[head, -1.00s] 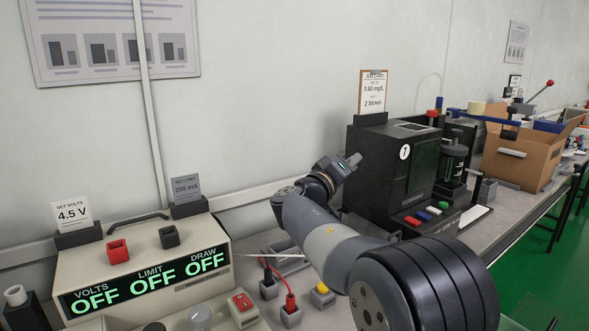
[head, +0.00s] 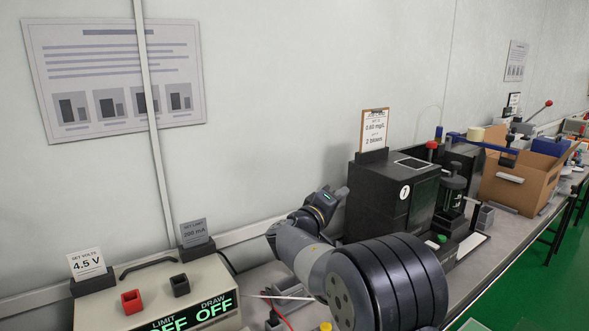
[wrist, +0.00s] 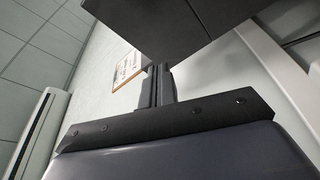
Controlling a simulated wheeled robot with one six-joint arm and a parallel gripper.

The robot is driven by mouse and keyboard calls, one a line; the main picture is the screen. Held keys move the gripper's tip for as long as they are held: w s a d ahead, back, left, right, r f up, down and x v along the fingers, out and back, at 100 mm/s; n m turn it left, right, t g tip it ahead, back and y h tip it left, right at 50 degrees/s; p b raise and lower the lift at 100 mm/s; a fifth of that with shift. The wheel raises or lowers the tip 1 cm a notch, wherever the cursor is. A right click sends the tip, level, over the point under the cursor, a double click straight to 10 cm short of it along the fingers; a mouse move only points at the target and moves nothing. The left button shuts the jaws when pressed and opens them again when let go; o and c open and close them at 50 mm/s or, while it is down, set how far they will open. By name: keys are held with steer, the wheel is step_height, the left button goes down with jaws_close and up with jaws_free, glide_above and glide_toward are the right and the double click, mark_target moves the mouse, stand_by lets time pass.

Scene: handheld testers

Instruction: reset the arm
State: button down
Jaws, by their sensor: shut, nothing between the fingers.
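My arm reaches over the bench in the head view, with its wrist bent up to the right. My gripper (head: 342,192) is beside the left side of the black tester (head: 392,200) marked 7, and I cannot tell the exact gap. In the wrist view my gripper's dark fingers (wrist: 158,85) are together with nothing between them. A dark boxy body (wrist: 170,25) fills the top of that view, close to the fingertips.
A power supply (head: 160,295) with a lit OFF display stands at the lower left. A clipboard card (head: 374,128) stands on the tester. A cardboard box (head: 520,180) is farther right. The wall above the arm is clear.

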steer(key=w+a+n+p, duration=0.1)
steer(key=p, duration=0.2)
steer(key=shift+w, duration=0.2)
stand_by(0.5)
